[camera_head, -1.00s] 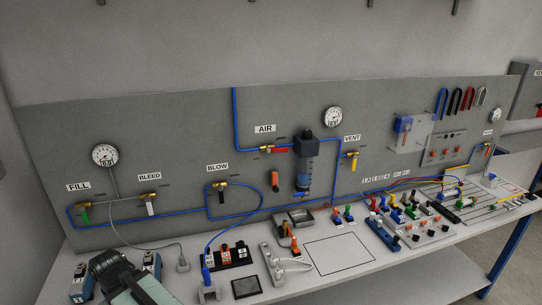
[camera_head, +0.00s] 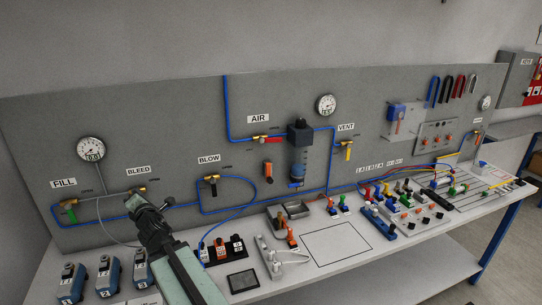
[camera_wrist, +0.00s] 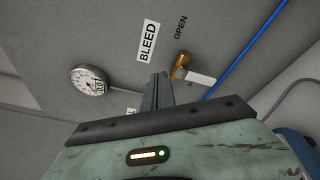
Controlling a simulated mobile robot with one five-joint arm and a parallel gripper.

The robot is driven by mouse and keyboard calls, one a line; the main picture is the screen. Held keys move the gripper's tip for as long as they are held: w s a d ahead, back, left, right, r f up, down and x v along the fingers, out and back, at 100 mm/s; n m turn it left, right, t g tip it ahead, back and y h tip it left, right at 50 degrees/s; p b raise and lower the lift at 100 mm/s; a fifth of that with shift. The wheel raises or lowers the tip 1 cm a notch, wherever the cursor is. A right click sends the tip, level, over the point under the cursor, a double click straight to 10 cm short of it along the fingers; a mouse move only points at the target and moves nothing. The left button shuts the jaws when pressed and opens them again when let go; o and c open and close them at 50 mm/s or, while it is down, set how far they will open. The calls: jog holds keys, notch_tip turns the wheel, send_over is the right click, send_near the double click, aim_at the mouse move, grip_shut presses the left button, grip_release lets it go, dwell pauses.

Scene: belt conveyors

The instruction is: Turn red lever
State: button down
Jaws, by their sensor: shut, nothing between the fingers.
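The red lever (camera_head: 274,140) lies about level on the brass AIR valve (camera_head: 259,139), under the AIR label (camera_head: 258,119) on the grey panel. My gripper (camera_head: 139,202) is shut and empty. It is raised in front of the panel just below the BLEED valve (camera_head: 141,189), well left of the red lever. In the wrist view my gripper (camera_wrist: 158,88) points at the panel, with the BLEED label (camera_wrist: 147,40) ahead and a white lever (camera_wrist: 200,77) close on its right. The red lever is not in the wrist view.
A pressure gauge (camera_head: 89,149) is at left. Blue tubing (camera_head: 226,105) runs along the panel. An orange-handled part (camera_head: 268,171) and a filter unit (camera_head: 298,155) are near the AIR valve. Blue devices (camera_head: 109,274) and a grey tray (camera_head: 297,209) stand on the bench (camera_head: 350,240).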

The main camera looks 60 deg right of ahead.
aim_at(271, 140)
jog(key=s+d+n+h+b, duration=0.7)
jog(key=s+d, duration=2.8)
jog(key=d, duration=0.4)
jog(key=w+d+r+p, duration=0.5)
jog(key=w+p, duration=0.1)
jog(key=w, duration=0.1)
jog(key=shift+w+d+r+p, duration=0.15)
jog(key=shift+d+r+p, duration=0.15)
jog(key=shift+d+p, duration=0.1)
jog(key=shift+w, duration=0.1)
